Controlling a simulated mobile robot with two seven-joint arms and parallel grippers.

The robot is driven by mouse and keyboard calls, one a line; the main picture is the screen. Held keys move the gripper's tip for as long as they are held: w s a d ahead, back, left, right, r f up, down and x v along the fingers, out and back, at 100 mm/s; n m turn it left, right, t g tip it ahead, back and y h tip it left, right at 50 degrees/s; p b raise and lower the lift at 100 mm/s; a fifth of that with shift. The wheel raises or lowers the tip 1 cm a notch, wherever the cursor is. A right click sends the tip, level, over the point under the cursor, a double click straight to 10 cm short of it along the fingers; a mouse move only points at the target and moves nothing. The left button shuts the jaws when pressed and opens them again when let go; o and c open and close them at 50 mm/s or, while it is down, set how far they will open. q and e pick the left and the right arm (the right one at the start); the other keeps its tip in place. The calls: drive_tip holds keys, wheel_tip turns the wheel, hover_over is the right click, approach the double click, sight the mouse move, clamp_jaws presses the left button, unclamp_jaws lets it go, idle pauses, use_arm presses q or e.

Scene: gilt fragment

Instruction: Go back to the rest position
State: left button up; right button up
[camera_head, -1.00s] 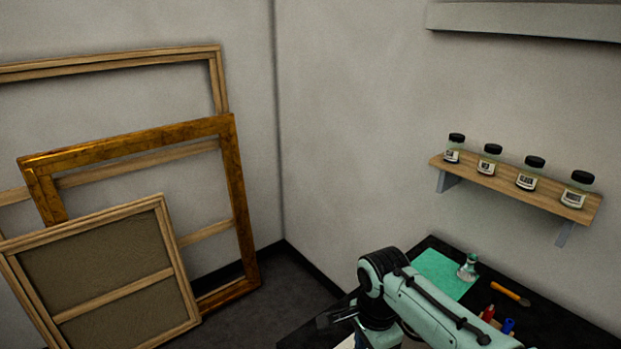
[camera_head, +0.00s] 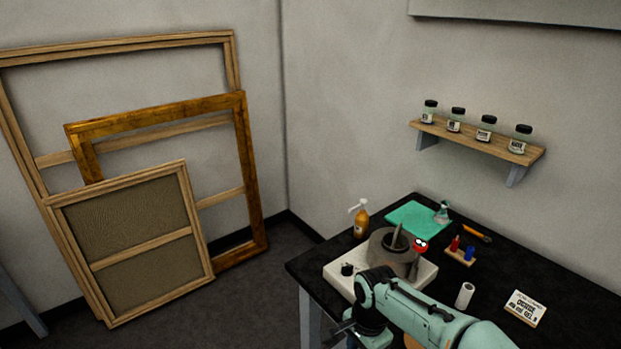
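My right arm (camera_head: 425,312) comes in from the lower right and reaches over the near part of the black table (camera_head: 560,284). It bends down at a dark joint. A small dark part below the joint, at the table's left edge, may belong to my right gripper (camera_head: 342,327); its fingers cannot be made out. My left arm and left gripper are out of view. The arm hides part of a white unit (camera_head: 340,272) with a round grey piece (camera_head: 383,250) on top.
An amber pump bottle (camera_head: 361,220), a green mat (camera_head: 412,217), a small holder (camera_head: 461,257), a white roll (camera_head: 465,294) and a sign card (camera_head: 525,308) are on the table. Jars stand on a wall shelf (camera_head: 490,145). Frames (camera_head: 250,180) lean at left; floor before them is clear.

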wheel_tip(320, 180, down, 13)
drive_tip(key=n+g, duration=0.1)
drive_tip(key=n, duration=0.1)
drive_tip(key=s+d+f+n+y, duration=0.1)
drive_tip(key=s+f+n, duration=0.1)
drive_tip(key=s+f, duration=0.45)
drive_tip(key=s+d+f+n+y, duration=0.15)
drive_tip(key=s+f, duration=0.25)
drive_tip(key=f, duration=0.6)
drive_tip(key=s+f+n, duration=0.1)
drive_tip(key=s+f, duration=0.5)
drive_tip(key=s, duration=0.6)
drive_tip(key=shift+s+a+n+y, duration=0.35)
drive_tip(key=shift+s+a, duration=0.05)
